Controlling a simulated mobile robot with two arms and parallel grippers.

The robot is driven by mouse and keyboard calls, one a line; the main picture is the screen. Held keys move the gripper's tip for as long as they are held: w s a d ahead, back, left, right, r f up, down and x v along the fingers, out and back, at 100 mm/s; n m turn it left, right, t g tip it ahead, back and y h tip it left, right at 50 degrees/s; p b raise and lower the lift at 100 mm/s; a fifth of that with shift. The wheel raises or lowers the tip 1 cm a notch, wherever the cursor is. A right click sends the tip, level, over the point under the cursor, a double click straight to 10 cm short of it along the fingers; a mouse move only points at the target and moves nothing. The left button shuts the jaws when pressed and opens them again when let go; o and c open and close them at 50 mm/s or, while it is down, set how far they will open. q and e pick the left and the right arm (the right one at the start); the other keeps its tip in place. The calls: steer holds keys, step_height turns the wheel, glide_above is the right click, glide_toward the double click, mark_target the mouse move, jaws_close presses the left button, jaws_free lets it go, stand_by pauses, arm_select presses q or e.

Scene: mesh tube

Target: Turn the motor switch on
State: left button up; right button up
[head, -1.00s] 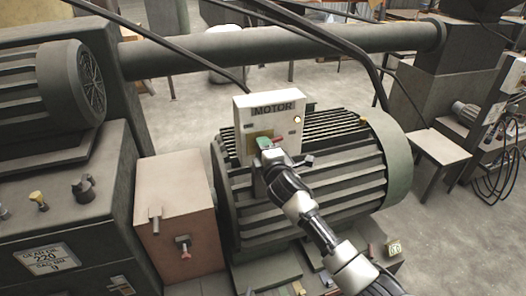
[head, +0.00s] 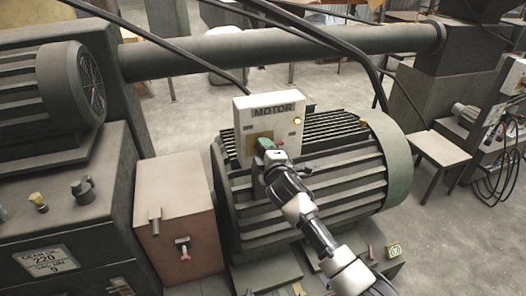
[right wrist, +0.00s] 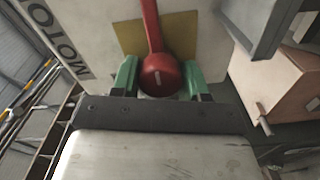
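The white motor box (head: 271,127), labelled MOTOR, stands on the ribbed motor housing, with a yellowish plate and a lit lamp (head: 297,121) on its face. In the right wrist view, the red switch lever (right wrist: 153,28) runs over the yellowish plate to a round red end. My right gripper (head: 264,145) is at the box front in the head view and hides most of the lever. In the wrist view its green fingers (right wrist: 160,80) flank the round end closely; whether they press on it cannot be told. My left gripper is out of view.
The ribbed motor (head: 335,170) lies under and behind my right arm. A pinkish box (head: 172,205) with a red-handled valve and a dark cabinet with knobs (head: 70,210) stand left. Dark cables hang above the motor box.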

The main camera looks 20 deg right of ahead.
steer(key=o, duration=0.4)
steer(key=shift+c, duration=0.2)
steer(key=s+b, duration=0.1)
steer(key=s, duration=0.9)
steer(key=shift+s+d, duration=0.2)
steer(key=shift+s, duration=0.2)
